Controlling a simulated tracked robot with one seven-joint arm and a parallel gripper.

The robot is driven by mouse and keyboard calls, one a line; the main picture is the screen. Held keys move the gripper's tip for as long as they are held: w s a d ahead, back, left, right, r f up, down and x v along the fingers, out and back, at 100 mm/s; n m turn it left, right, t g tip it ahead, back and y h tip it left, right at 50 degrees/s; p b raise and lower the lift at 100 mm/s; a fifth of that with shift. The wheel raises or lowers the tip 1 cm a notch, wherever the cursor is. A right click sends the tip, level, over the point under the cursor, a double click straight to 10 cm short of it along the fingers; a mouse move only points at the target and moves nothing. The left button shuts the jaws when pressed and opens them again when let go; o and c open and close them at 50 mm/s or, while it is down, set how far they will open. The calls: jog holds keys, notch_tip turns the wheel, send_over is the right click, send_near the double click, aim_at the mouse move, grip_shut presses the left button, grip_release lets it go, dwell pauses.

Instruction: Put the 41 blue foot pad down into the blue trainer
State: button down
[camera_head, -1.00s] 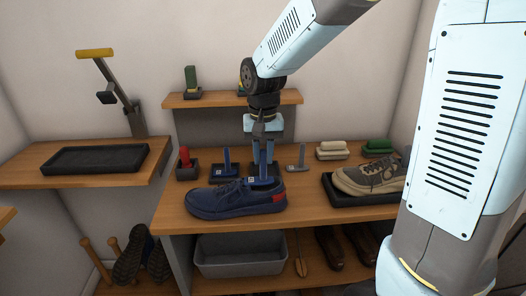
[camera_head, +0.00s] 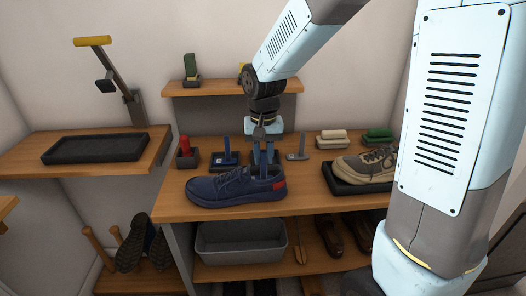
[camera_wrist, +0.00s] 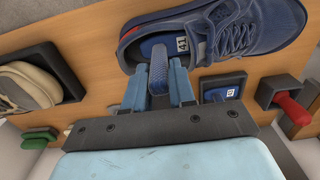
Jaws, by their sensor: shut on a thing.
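The blue trainer (camera_head: 232,190) stands on the bench top, toe to the left, with a red heel patch. It also shows at the top of the wrist view (camera_wrist: 245,30). My gripper (camera_head: 264,162) is above the trainer's heel end, shut on the ribbed blue handle of the 41 blue foot pad. In the wrist view my gripper (camera_wrist: 160,72) has one finger on each side of this handle. The 41 blue foot pad (camera_wrist: 181,43) shows its 41 label inside the trainer's opening. The collar hides most of the pad in the head view, so its exact depth is unclear.
Another blue foot pad (camera_head: 225,156) stands in a dark tray behind the trainer. A red-handled item (camera_head: 184,146) and a grey post (camera_head: 301,145) stand either side. A beige shoe (camera_head: 362,163) sits in a black tray at right. A grey bin (camera_head: 241,243) is below.

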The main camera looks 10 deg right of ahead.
jog(key=shift+f, duration=0.6)
jog(key=c, duration=0.9)
grip_release()
jog(key=shift+o, duration=0.2)
jog(key=shift+r, duration=4.55)
jog(key=s+d+r+t, duration=0.2)
jog(key=s+d+r, duration=0.2)
jog(key=s+d, duration=0.4)
jog(key=s+d+r+t, duration=0.3)
jog(key=s+d, duration=0.5)
jog(key=s, duration=0.1)
jog(key=shift+r+t, duration=0.3)
jog(key=shift+r, duration=0.1)
